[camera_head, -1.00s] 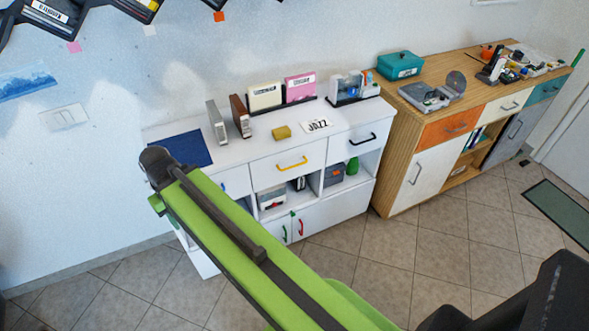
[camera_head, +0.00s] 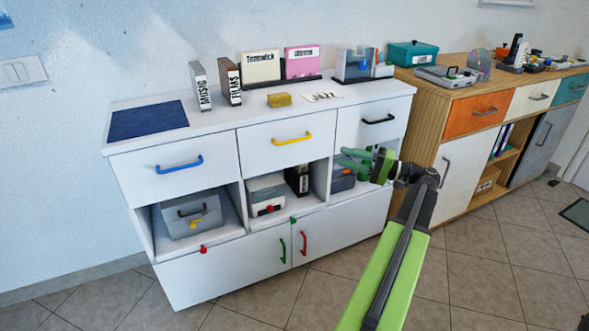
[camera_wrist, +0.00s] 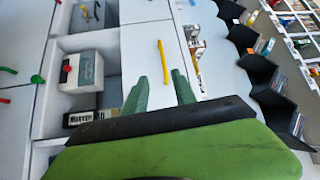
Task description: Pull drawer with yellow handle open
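The yellow handle (camera_head: 291,139) is a bar on the front of the white middle drawer (camera_head: 262,151), in the top row of the white cabinet. The drawer front looks flush with its neighbours, so it is shut. My gripper (camera_head: 345,160) has green fingers and is to the right of and a little below the handle in the head view, apart from it. In the wrist view my gripper (camera_wrist: 159,78) is open and empty, and the yellow handle (camera_wrist: 162,62) shows in line with the gap between its fingertips.
A blue-handled drawer (camera_head: 178,167) is on the left and a black-handled drawer (camera_head: 375,121) on the right. Open shelves below hold a grey box (camera_head: 190,214) and a white box (camera_head: 266,192). A wooden cabinet (camera_head: 440,115) stands at right. The floor in front is clear.

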